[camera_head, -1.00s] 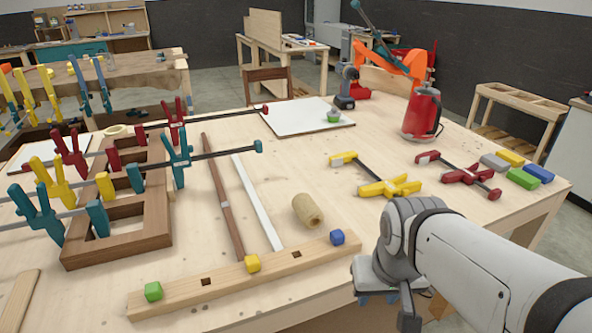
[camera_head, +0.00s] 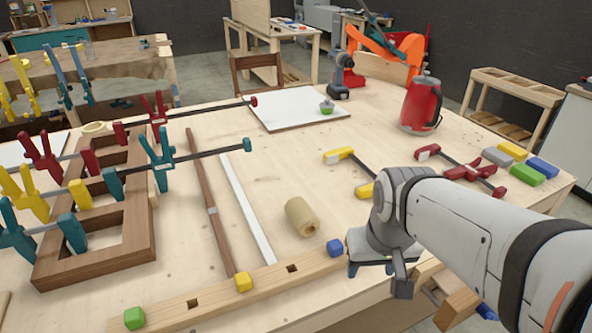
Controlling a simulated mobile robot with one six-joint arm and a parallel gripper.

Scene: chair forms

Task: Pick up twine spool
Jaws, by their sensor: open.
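The twine spool (camera_head: 301,217) is a tan cylinder lying on its side on the wooden workbench, in the middle of the head view. It lies right of a white strip and behind a long wooden rail. My gripper (camera_head: 370,268) is at the right of the spool and nearer the camera, by the blue block at the rail's right end. It points down and is apart from the spool. Its fingers are small and partly hidden under the wrist; it is open and holds nothing that I can see.
The wooden rail (camera_head: 215,301) carries green, yellow and blue blocks (camera_head: 334,247). A clamped frame (camera_head: 135,245) stands at left. A yellow clamp (camera_head: 340,155), a red clamp (camera_head: 465,171) and a red kettle (camera_head: 421,105) are beyond my arm.

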